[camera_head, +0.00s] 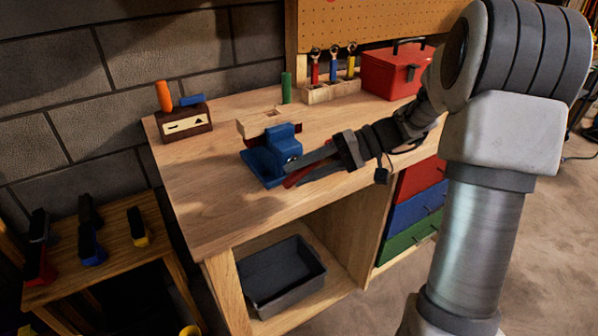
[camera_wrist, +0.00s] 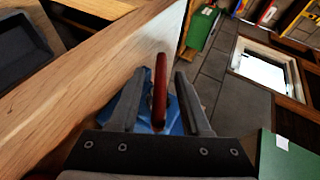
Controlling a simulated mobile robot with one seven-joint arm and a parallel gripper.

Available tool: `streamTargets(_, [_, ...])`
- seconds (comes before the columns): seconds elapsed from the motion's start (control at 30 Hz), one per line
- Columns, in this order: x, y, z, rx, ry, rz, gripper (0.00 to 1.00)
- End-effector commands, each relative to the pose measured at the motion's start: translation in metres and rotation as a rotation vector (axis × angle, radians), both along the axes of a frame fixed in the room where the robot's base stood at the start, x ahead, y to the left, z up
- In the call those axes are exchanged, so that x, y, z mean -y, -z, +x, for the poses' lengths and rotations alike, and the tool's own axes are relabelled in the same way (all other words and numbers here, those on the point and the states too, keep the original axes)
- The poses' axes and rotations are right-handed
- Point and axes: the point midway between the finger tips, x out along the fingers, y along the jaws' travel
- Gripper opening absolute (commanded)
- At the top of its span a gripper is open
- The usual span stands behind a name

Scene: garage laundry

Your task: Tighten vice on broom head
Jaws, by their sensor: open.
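The blue vice (camera_head: 262,166) stands at the front edge of the wooden workbench in the head view. A pale wooden block with a dark hole, apparently the broom head (camera_head: 258,124), sits at the top of the vice; I cannot tell how firmly the jaws hold it. The vice's red handle (camera_head: 300,176) points toward my gripper (camera_head: 312,165). In the wrist view my gripper (camera_wrist: 159,76) is open, with the red handle (camera_wrist: 160,92) between its two fingers and visible gaps on both sides. Part of the blue vice (camera_wrist: 172,118) shows behind the fingers.
On the workbench (camera_head: 205,205) are a wooden block with orange and blue handles (camera_head: 184,124), a green upright piece (camera_head: 286,88), a rack of tools (camera_head: 332,90) and a red toolbox (camera_head: 391,72). A black bin (camera_head: 282,275) is below. The bench's left front is clear.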

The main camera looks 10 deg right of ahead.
Motion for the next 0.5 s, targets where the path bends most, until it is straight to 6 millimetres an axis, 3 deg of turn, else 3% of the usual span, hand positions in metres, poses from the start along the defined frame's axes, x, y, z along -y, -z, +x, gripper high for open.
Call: streamTargets(0.5, [0.109, -0.051, -0.013, 0.000, 0.006, -0.001, 0.47])
